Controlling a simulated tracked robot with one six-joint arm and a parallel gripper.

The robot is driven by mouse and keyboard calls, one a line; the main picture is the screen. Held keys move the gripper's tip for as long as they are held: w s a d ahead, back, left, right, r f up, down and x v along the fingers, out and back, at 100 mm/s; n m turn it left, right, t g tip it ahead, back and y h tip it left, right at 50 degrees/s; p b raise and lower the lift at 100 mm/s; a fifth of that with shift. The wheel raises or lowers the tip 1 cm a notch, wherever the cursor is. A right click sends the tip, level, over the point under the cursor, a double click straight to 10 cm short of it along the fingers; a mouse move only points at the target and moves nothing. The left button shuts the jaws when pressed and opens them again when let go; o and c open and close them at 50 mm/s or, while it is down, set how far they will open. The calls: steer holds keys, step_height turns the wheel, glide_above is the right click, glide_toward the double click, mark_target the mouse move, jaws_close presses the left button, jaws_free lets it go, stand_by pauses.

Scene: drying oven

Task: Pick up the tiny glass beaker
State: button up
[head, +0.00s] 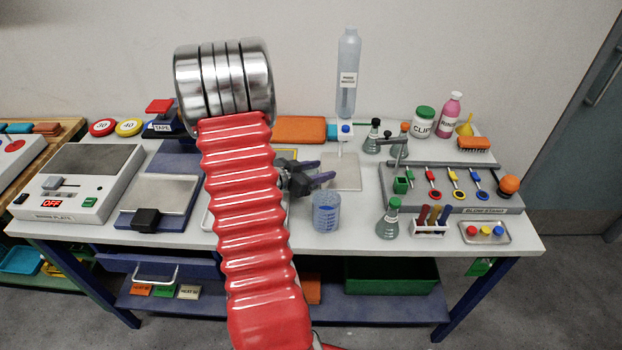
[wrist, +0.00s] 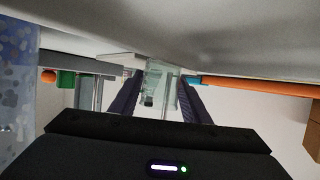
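A small clear glass beaker (head: 326,212) with blue markings stands upright near the front middle of the table. My gripper (head: 318,171) is beyond and slightly left of it, apart from it, with its dark fingers pointing right. The fingers are spread and nothing shows held between them. In the wrist view, which looks upside down, my gripper (wrist: 160,95) is open. A blue-patterned clear surface, probably the beaker (wrist: 17,70), fills the left edge, outside the fingers. A pale clear object, probably the tall bottle, shows in the gap behind.
A green-stoppered flask (head: 391,218) and a tube rack (head: 430,222) stand right of the beaker. An orange tray (head: 300,130) lies behind my gripper. The table (head: 345,242) is clear in front of the beaker.

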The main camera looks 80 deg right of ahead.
steer(key=c, duration=0.8)
step_height(320, 180, up, 10)
stand_by(0.6)
stand_by(0.4)
